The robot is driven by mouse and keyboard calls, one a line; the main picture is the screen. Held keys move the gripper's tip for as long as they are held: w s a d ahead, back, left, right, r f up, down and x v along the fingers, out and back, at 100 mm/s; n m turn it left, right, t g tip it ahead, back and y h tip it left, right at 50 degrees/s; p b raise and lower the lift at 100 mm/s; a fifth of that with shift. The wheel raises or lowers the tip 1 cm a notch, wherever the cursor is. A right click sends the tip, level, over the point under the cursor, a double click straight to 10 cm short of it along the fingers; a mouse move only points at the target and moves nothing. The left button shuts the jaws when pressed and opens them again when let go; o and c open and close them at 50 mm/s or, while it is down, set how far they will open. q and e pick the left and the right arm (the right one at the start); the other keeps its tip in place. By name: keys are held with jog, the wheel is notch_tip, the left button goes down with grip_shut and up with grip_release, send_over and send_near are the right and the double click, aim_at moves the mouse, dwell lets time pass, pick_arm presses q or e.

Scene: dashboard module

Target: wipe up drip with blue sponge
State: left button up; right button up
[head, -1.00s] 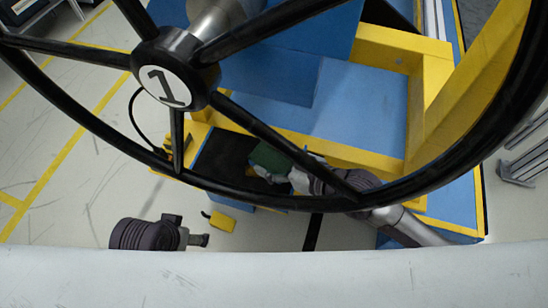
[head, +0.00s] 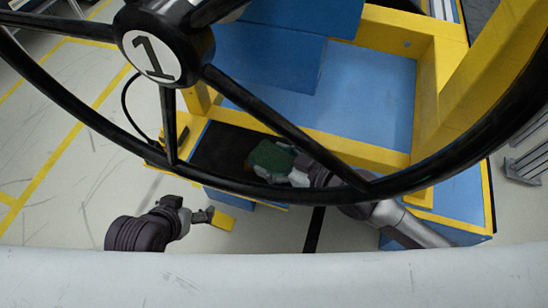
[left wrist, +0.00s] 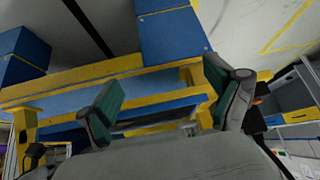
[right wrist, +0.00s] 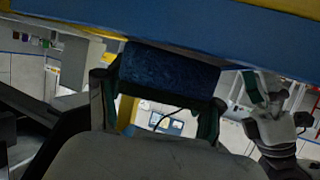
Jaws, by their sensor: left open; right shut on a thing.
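My right gripper (head: 280,172) is shut on the sponge (right wrist: 170,75), which shows a dark blue textured face between the fingers in the right wrist view. In the head view the piece at this gripper shows a dark green face (head: 271,156), over the black panel (head: 218,148), partly behind the wheel rim. I cannot tell whether it touches the panel. My left gripper (head: 206,215) is open and empty at the lower left, below the panel; its spread fingers (left wrist: 165,97) show in the left wrist view. No drip can be made out.
A black steering wheel (head: 165,50) crosses the head view in front of the work area. A blue and yellow frame (head: 365,105) stands behind the panel. A small yellow block (head: 223,221) is beside the left gripper. Open floor (head: 60,205) lies to the left.

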aim_at(200, 184)
pick_arm(q)
jog(key=shift+w+r, duration=0.1)
jog(key=shift+w, duration=0.15)
pick_arm(e)
jog(key=shift+f, duration=0.2)
pick_arm(q)
jog(key=shift+w+d+r+t, duration=0.1)
jog(key=shift+w+d+t, duration=0.05)
jog(key=shift+w+t, duration=0.15)
pick_arm(e)
jog(key=shift+f, duration=0.1)
pick_arm(q)
jog(key=shift+w+d+r+t, duration=0.2)
jog(key=shift+w+r+t, duration=0.1)
jog(key=shift+w, duration=0.2)
pick_arm(e)
jog(key=shift+f, duration=0.3)
pick_arm(q)
jog(key=shift+b, duration=0.3)
jog(key=shift+w+d+r, duration=0.1)
jog(key=shift+w, duration=0.2)
pick_arm(e)
jog(key=shift+f, duration=0.15)
pick_arm(q)
jog(key=shift+w+d+r+t+h, duration=0.1)
jog(key=shift+w+r+t+h, duration=0.2)
jog(key=shift+t, duration=0.1)
pick_arm(e)
jog(key=shift+f, duration=0.2)
